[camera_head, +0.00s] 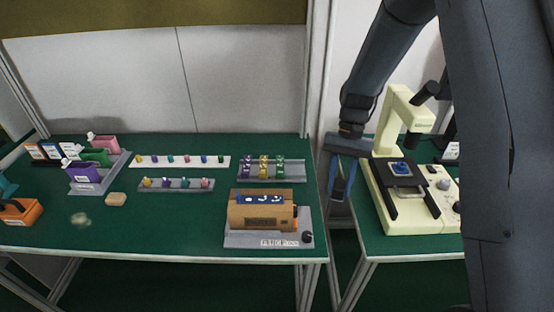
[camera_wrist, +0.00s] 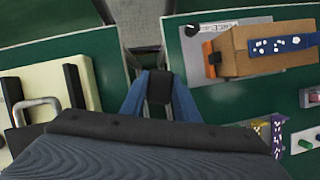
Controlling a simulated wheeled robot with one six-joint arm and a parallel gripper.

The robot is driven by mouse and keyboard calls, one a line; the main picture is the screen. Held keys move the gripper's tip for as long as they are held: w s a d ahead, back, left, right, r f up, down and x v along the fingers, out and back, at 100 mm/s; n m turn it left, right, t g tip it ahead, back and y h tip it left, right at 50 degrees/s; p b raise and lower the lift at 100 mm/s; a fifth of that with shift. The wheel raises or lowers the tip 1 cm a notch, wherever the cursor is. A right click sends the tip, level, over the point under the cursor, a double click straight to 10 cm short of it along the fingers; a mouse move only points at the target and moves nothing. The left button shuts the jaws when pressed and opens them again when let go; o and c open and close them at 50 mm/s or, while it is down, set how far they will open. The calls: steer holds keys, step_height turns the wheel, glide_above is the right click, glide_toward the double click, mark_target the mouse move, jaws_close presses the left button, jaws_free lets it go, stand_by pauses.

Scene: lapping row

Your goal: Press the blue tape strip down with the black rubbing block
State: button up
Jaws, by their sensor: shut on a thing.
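The blue tape strip (camera_head: 262,199) with white marks lies along the top of a brown block (camera_head: 262,222) in a grey fixture on the left table. In the wrist view the strip (camera_wrist: 283,44) shows at the upper right. My gripper (camera_head: 342,190) hangs over the gap between the two tables, to the right of the strip and apart from it. In the wrist view its blue fingers are shut on the black rubbing block (camera_wrist: 160,87). The block is hard to make out in the head view.
A cream microscope (camera_head: 402,120) stands on the right table. Racks of small coloured pieces (camera_head: 270,170) sit behind the fixture. Coloured bottles (camera_head: 85,170), a tan block (camera_head: 116,199) and an orange box (camera_head: 20,211) are at the left. Green surface is bare left of the fixture.

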steer(key=s+a+r+m+t+y, duration=0.1)
steer(key=s+a+r+m+t, duration=0.1)
steer(key=a+r+m, duration=0.3)
steer(key=s+a+r+m+t+y, duration=0.2)
steer(key=a+r+m, duration=0.2)
steer(key=a+m, duration=0.5)
steer(key=a, duration=0.3)
steer(key=shift+s+a+r+m+p, duration=0.3)
steer(key=shift+a+r+p, duration=0.1)
steer(key=shift+f, duration=0.15)
steer(key=shift+f+b, duration=1.85)
steer(key=shift+f, duration=1)
steer(key=shift+s+f, duration=0.1)
steer(key=shift+f, duration=0.5)
steer(key=shift+r, duration=0.1)
